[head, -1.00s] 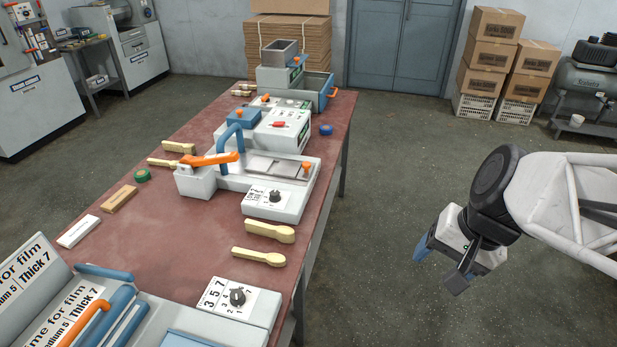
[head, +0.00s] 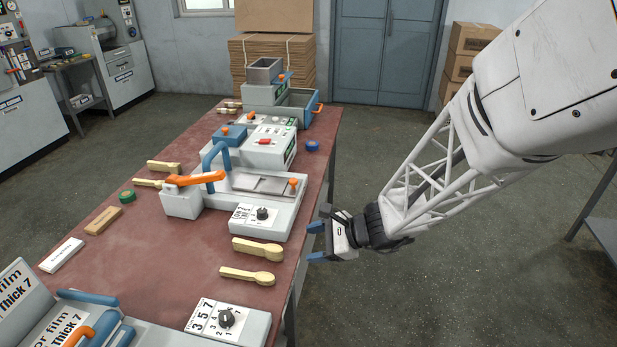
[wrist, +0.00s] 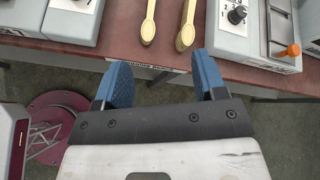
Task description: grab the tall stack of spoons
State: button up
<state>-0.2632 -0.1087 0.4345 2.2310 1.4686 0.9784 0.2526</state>
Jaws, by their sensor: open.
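Two pale wooden spoon stacks lie near the right edge of the table in the head view. The one closer to the press (head: 258,250) looks thicker and taller; the other (head: 248,276) looks thinner. In the wrist view the thicker stack (wrist: 186,28) is on the right and the thinner one (wrist: 149,22) on the left, both past the fingers. My gripper (head: 316,242) is open and empty, just off the table's right edge, fingers pointing at the table. Its blue fingers (wrist: 163,78) are apart in the wrist view, touching no spoon.
The press (head: 240,195) with an orange handle stands beyond the spoons. A dial box (head: 228,322) stands on the near side. Two more spoon stacks (head: 163,167) (head: 148,183) lie across the table. The table edge (wrist: 120,62) lies between my gripper and the spoons.

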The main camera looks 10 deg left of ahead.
aim_at(276, 249)
jog(key=w+a+f+m+t, duration=0.1)
jog(key=w+a+f+m, duration=0.1)
jog(key=f, duration=0.1)
jog(key=w+a+f+m+t, duration=0.1)
jog(key=w+a+f+m, duration=0.1)
jog(key=f+m, duration=0.1)
jog(key=w+a+f+m+t+y, duration=0.1)
jog(key=w+a+f+m, duration=0.1)
jog(key=f, duration=0.3)
jog(key=shift+a+f, duration=0.1)
jog(key=shift+a, duration=0.3)
jog(key=shift+a, duration=0.1)
jog(key=shift+x, duration=1.15)
jog(key=shift+a, duration=0.1)
jog(key=shift+x, duration=2.55)
jog(key=shift+w, duration=0.1)
jog(key=c, duration=1)
jog(key=shift+c, duration=0.2)
